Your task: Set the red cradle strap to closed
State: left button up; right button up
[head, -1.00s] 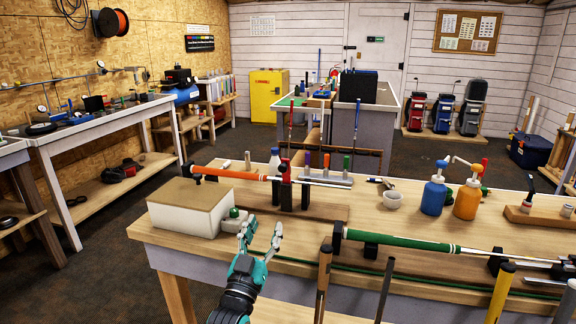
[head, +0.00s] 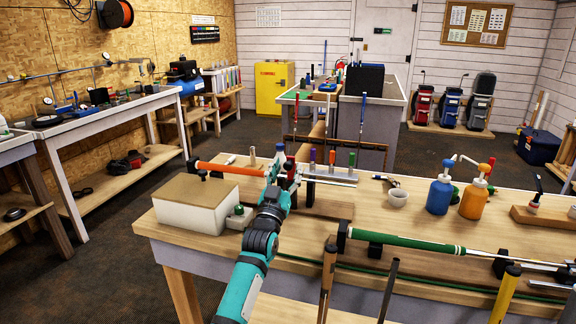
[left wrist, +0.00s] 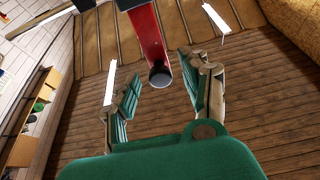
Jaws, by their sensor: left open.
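My left gripper (head: 284,172) is at the cradle on the front bench, its open fingers pointing away from me. In the left wrist view, the red strap (left wrist: 147,35) comes down from the top edge. Its dark round end (left wrist: 160,76) is between the two green-padded fingers, with gaps showing on both sides. In the head view, the gripper hides most of the red cradle; a bit of red (head: 290,164) shows beside the fingers. A club with an orange grip (head: 230,168) lies across the cradle. Whether the strap is open or closed cannot be told. My right gripper is out of view.
A white box with a tan lid (head: 198,205) stands left of my arm. A green-gripped club (head: 405,241) lies along the bench front.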

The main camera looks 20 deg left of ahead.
pick_arm(q)
jog(key=shift+x, duration=0.75)
grip_shut()
